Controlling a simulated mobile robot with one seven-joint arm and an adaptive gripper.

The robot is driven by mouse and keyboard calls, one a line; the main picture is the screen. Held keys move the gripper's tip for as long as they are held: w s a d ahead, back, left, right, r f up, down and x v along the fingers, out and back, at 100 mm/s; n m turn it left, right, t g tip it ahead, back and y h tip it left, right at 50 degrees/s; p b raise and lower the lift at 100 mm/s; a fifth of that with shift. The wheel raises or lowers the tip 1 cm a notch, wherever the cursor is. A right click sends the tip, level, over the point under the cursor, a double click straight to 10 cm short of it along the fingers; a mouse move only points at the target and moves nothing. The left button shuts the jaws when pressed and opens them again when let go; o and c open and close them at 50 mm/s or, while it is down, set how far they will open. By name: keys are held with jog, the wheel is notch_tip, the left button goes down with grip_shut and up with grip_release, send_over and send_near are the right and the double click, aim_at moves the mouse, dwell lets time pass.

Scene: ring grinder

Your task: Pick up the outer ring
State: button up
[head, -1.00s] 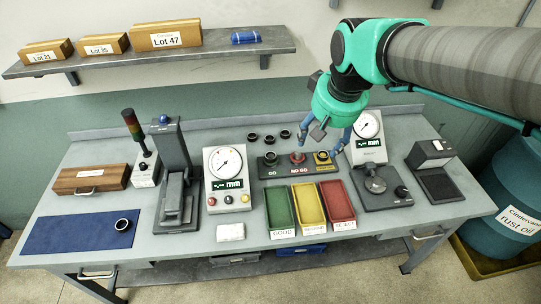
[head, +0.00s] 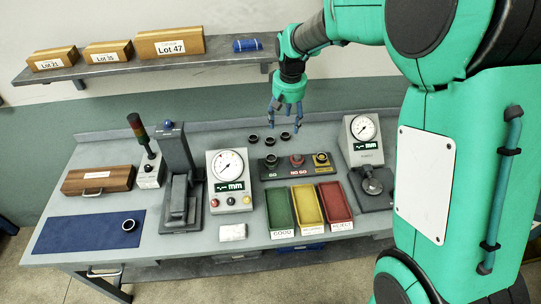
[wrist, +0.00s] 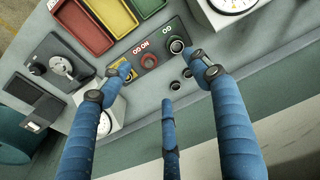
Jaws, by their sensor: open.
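Three small dark rings stand on the bench behind the gauge block: a left ring (head: 253,139), a middle ring (head: 269,141) and a right ring (head: 285,137). Another dark ring (head: 129,225) lies on the blue mat (head: 75,231) at the front left. I cannot tell which is the outer ring. My gripper (head: 284,117) is open and empty, fingers pointing down, above the right ring. In the wrist view two rings (wrist: 188,73) (wrist: 175,86) show between the spread fingers (wrist: 155,78); the right finger may hide the third.
The GO / NO GO gauge block (head: 297,168) stands just in front of the rings. Dial gauges stand left (head: 229,178) and right (head: 363,140). Green (head: 279,209), yellow and red trays sit at the front. A shelf (head: 200,64) hangs behind. My arm hides the bench's right end.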

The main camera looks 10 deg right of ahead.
jog(key=g+p, duration=0.2)
jog(key=p, duration=0.1)
send_over(271, 159)
notch_tip(271, 159, down, 15)
jog(key=shift+a+f+n, duration=0.1)
jog(key=shift+f+n, duration=0.1)
jog(key=shift+n, duration=0.2)
jog(key=shift+f+p, duration=0.5)
jog(key=shift+f, duration=3.8)
jog(key=shift+f, duration=0.1)
jog(key=shift+w+f+p, duration=0.15)
jog(key=shift+f+p, duration=0.25)
jog(key=shift+f, duration=2.1)
